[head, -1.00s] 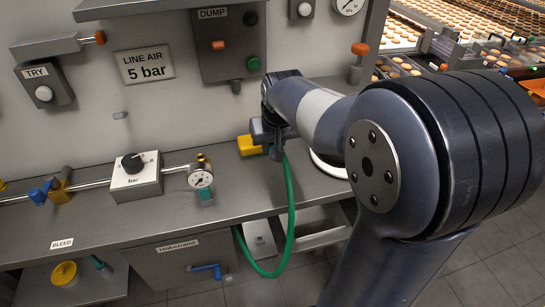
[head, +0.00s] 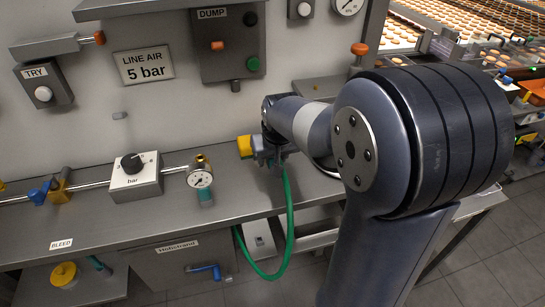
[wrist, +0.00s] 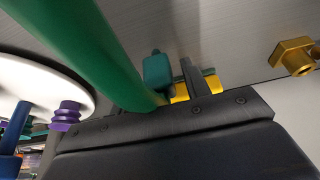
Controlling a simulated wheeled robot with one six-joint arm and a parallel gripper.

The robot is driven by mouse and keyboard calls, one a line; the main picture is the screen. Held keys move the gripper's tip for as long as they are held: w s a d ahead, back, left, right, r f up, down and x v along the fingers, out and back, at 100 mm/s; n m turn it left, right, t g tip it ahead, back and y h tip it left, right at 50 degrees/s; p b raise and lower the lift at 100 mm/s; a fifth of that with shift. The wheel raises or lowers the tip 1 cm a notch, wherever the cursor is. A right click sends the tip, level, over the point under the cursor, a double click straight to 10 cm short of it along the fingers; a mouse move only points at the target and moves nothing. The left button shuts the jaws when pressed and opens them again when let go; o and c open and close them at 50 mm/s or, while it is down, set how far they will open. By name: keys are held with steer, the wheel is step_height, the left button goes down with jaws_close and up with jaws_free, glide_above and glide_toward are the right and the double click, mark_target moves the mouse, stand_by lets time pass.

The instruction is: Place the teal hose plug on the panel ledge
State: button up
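The teal hose plug (wrist: 157,70) shows in the wrist view at the end of a thick green hose (wrist: 95,45), at my gripper's fingers. In the head view the plug is hidden by my gripper (head: 264,152), and the green hose (head: 290,215) hangs from there in a loop. My gripper appears shut on the plug. A yellow block (head: 244,146) shows just left of the gripper; I cannot tell whether it belongs to the plug. The grey panel ledge (head: 235,200) runs along the wall, with my gripper over its right part.
A pressure gauge (head: 200,179) and a regulator box (head: 136,177) stand on the ledge to the left. The DUMP box (head: 228,50) hangs on the wall above. The ledge between gauge and gripper looks clear. Biscuit conveyors (head: 440,40) lie at the back right.

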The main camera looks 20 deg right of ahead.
steer(key=shift+s+r, duration=0.1)
steer(key=shift+r, duration=0.55)
steer(key=v, duration=1.1)
steer(key=shift+s, duration=0.1)
steer(key=x, duration=1.1)
steer(key=shift+f, duration=0.35)
steer(key=shift+w, duration=0.25)
steer(key=shift+r, duration=1.55)
